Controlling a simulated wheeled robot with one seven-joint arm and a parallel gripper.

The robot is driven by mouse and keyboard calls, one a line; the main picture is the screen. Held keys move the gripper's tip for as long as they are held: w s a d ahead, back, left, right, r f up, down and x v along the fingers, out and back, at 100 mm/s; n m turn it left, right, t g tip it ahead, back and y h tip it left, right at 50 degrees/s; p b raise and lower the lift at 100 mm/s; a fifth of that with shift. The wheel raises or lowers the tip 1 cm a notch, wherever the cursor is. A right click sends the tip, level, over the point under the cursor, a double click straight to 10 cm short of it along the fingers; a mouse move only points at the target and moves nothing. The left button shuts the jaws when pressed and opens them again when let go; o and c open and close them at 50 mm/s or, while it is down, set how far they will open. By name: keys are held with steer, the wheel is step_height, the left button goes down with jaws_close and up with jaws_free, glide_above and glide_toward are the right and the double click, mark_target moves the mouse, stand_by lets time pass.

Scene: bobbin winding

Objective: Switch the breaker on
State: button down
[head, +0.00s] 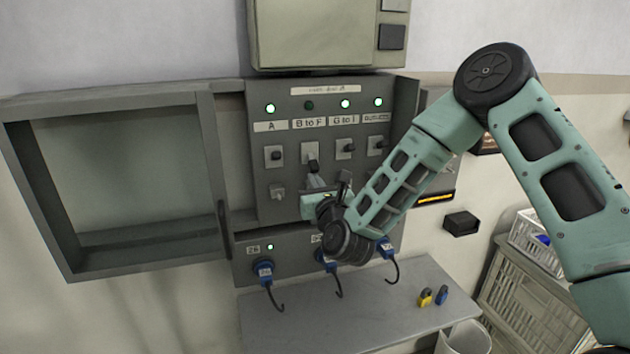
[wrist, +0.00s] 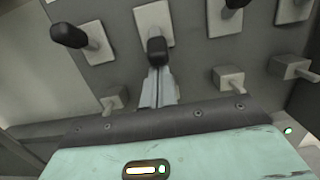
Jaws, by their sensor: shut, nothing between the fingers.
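The breaker panel (head: 262,215) has a row of black-knobbed switches under the labels. The lamp over "B to F" (head: 309,105) is dark, while the lamps over "A" (head: 270,108), "G to I" (head: 345,103) and the fourth label (head: 378,101) glow green. The "B to F" switch (head: 310,152) has its knob lower on its plate than its neighbours. My gripper (head: 314,181) is shut and empty just below that switch. In the wrist view the fingertips (wrist: 158,76) are directly under the middle black knob (wrist: 157,51); I cannot tell whether they touch.
An open cabinet door (head: 125,180) stands left of the panel. Blue plugs with cables (head: 265,272) hang below. A shelf (head: 330,320) holds a yellow padlock (head: 425,297) and a blue padlock (head: 441,295). Neighbouring switches (wrist: 68,35) stick out close to my fingers.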

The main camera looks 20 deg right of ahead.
mark_target(315, 169)
steer(key=shift+s+r, duration=0.1)
steer(key=shift+r, duration=0.15)
steer(key=r+g+p, duration=0.1)
steer(key=p, duration=0.1)
steer(key=s+r+g+p, duration=0.1)
steer(key=g+p, duration=0.1)
steer(key=p, duration=0.1)
steer(key=shift+r+p, duration=0.25)
steer(key=shift+p, duration=0.05)
steer(key=g+p, duration=0.1)
steer(key=r+g+p, duration=0.1)
steer(key=shift+s+g, duration=0.3)
steer(key=shift+r, duration=0.75)
steer(key=shift+r+p, duration=0.3)
steer(key=shift+r, duration=0.5)
